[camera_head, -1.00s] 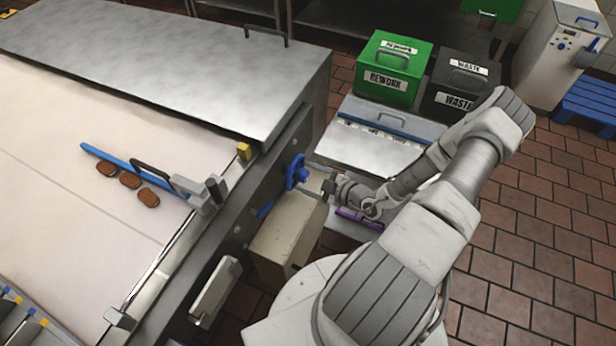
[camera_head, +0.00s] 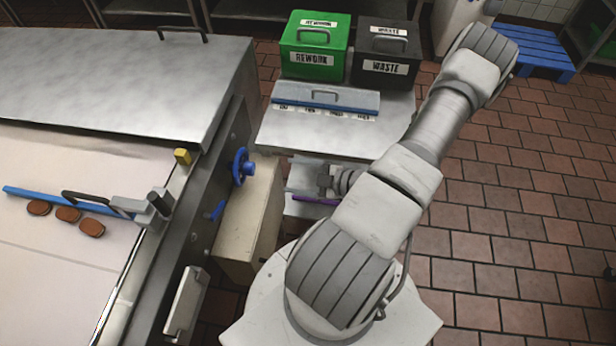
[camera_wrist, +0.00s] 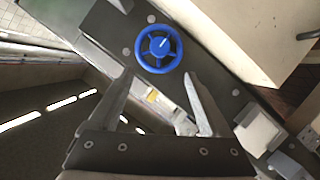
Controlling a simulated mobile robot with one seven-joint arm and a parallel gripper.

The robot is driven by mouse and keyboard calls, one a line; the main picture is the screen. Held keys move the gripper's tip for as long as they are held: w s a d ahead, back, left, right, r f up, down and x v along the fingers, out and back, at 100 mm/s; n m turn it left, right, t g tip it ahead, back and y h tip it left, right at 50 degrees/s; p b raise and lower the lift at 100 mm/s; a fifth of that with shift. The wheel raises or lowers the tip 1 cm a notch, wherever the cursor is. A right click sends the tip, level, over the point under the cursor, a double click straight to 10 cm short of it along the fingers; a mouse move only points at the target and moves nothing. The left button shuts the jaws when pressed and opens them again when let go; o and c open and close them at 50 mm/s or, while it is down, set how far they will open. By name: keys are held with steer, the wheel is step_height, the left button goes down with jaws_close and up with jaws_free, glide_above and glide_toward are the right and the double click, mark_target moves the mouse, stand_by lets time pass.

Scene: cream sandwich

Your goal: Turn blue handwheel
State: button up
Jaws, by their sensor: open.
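The blue handwheel (camera_head: 241,167) is mounted on the dark side panel of the conveyor machine. In the wrist view the handwheel (camera_wrist: 160,48) shows face-on as a spoked ring with a white mark on its hub, just beyond the fingertips. My gripper (camera_head: 287,176) is to the right of the handwheel in the head view, apart from it. In the wrist view my gripper (camera_wrist: 158,75) has its two fingers spread wide, with nothing between them.
A steel table (camera_head: 290,135), green rework bin (camera_head: 314,48) and black waste bin (camera_head: 385,55) are behind. Brown tiled floor lies open at right.

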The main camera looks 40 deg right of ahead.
steer(key=v, duration=0.3)
steer(key=shift+s+d+r, duration=0.1)
steer(key=shift+s+d, duration=0.05)
steer(key=shift+s, duration=0.2)
steer(key=n+t+y+b, duration=0.65)
steer(key=n+b, duration=1.25)
steer(key=n, duration=0.9)
glide_toward(254, 170)
steer(key=shift+g, duration=0.35)
steer(key=x, duration=0.9)
steer(key=shift+w+r+p, duration=0.25)
steer(key=shift+r+p, duration=0.05)
steer(key=shift+r, duration=0.05)
jaws_close()
